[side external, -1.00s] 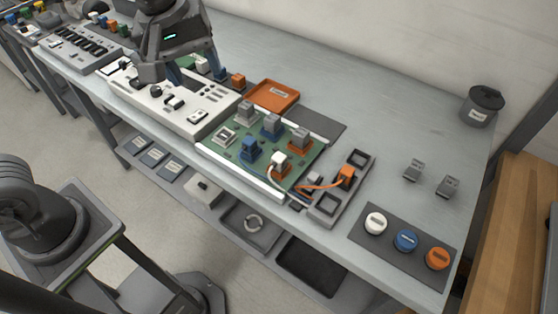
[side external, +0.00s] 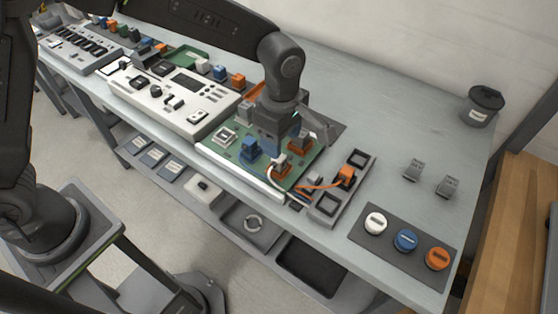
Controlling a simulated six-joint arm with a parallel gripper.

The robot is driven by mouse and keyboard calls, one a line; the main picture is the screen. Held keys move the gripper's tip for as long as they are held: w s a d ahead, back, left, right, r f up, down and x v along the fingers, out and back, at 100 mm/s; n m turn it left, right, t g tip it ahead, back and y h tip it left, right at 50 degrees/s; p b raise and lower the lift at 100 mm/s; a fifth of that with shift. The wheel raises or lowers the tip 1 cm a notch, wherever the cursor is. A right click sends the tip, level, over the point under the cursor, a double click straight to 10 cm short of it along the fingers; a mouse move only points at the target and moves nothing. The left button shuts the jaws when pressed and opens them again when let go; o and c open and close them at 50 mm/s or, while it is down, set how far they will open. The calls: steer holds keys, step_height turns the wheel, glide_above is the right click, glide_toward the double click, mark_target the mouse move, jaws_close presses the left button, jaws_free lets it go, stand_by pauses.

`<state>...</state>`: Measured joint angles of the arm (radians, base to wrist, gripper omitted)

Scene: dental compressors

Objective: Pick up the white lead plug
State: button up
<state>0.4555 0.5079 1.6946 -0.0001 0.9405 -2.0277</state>
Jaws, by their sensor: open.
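The white lead plug (side external: 281,160) is a small white block on the green circuit board (side external: 238,166), seated on or just above an orange part near the board's front right edge. A pale lead curves down from it. My gripper (side external: 281,146) points down over the right half of the board, very close behind and above the white plug. Its jaws are open; the fingertips are partly lost among the board parts. I cannot tell whether they touch anything. My gripper hides the grey and blue blocks at the back of the board.
A blue block (side external: 250,149) and an orange-based grey block (side external: 300,138) stand close beside the gripper. An orange lead runs to an orange plug (side external: 346,174) in the grey tray (side external: 325,206). White, blue and orange buttons (side external: 437,259) lie right.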

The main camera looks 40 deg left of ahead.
mark_target(281, 160)
steer(key=shift+s+f, duration=0.1)
steer(key=shift+f, duration=3.2)
steer(key=c, duration=1)
